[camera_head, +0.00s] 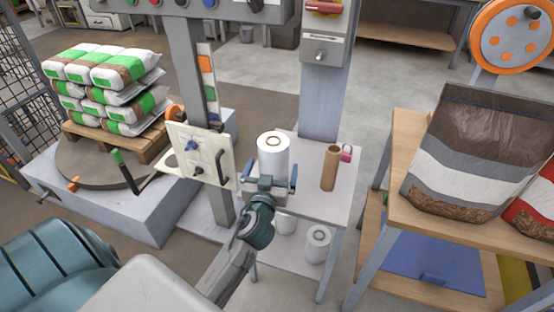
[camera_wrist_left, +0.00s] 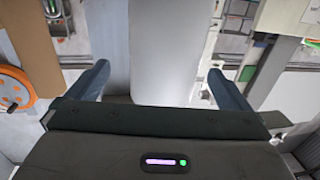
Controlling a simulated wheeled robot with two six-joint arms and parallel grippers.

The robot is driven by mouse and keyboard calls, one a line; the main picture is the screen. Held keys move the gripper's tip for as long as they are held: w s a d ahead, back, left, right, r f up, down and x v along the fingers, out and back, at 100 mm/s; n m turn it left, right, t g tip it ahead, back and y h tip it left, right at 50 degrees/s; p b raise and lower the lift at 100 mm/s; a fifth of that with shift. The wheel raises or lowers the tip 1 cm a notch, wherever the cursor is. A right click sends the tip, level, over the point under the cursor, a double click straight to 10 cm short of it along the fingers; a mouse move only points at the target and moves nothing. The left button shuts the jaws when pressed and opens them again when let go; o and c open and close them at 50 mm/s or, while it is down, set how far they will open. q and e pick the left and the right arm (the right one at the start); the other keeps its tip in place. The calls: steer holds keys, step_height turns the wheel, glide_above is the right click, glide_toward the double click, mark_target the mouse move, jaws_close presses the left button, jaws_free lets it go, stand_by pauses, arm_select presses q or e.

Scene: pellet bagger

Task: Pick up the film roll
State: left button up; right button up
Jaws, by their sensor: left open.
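A white film roll (camera_head: 273,152) with a brown core stands upright on the small grey table (camera_head: 318,205). My left gripper (camera_head: 270,182) is open in front of the lower part of this roll, with one finger toward each side. In the left wrist view a pale, smooth upright surface, which looks like the roll (camera_wrist_left: 167,50), fills much of the gap between the open fingers (camera_wrist_left: 157,78). I cannot tell whether the fingers touch it. More white rolls (camera_head: 317,242) stand on the shelf below. My right gripper is not in view.
A brown cardboard tube (camera_head: 330,168) stands right of the roll, with a pink padlock-like item (camera_head: 346,153) behind it. A cream panel with handles (camera_head: 200,155) is close on the left. A grey post (camera_head: 324,100) rises behind. A wooden bench (camera_head: 400,150) with filled bags is at right.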

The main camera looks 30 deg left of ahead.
arm_select(q)
steer(key=x, duration=0.3)
steer(key=p+x, duration=0.1)
steer(key=x, duration=0.1)
steer(key=shift+s+a+r, duration=0.15)
steer(key=shift+a+r, duration=0.1)
steer(key=shift+a, duration=0.05)
steer(key=shift+w+a, duration=0.15)
steer(key=shift+w, duration=0.3)
steer(key=c, duration=1.3)
